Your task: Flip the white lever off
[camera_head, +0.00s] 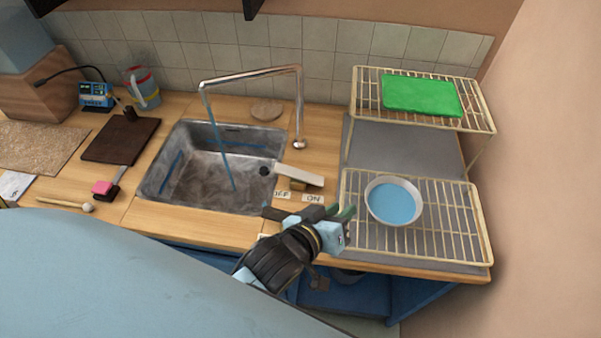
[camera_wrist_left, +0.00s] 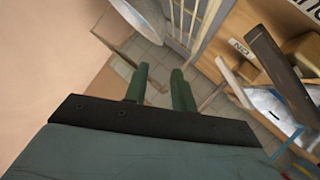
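The white lever (camera_head: 300,176) is a pale bar at the right edge of the sink, with its right end raised over the counter near the ON label (camera_head: 314,198). The OFF label (camera_head: 281,194) lies left of it. My left gripper (camera_head: 342,212) is at the counter's front edge, to the right of and in front of the lever, apart from it. Its two green fingers are apart with nothing between them, as the left wrist view (camera_wrist_left: 159,84) shows. An ON label (camera_wrist_left: 240,47) also shows in that view. My right gripper is not in view.
A metal sink (camera_head: 160,205) with a chrome faucet (camera_head: 300,105) lies left of the lever. A wire rack (camera_head: 455,225) holds a bowl of blue liquid (camera_head: 393,203) close to my left gripper. A green slab (camera_head: 421,95) lies on the raised rack behind.

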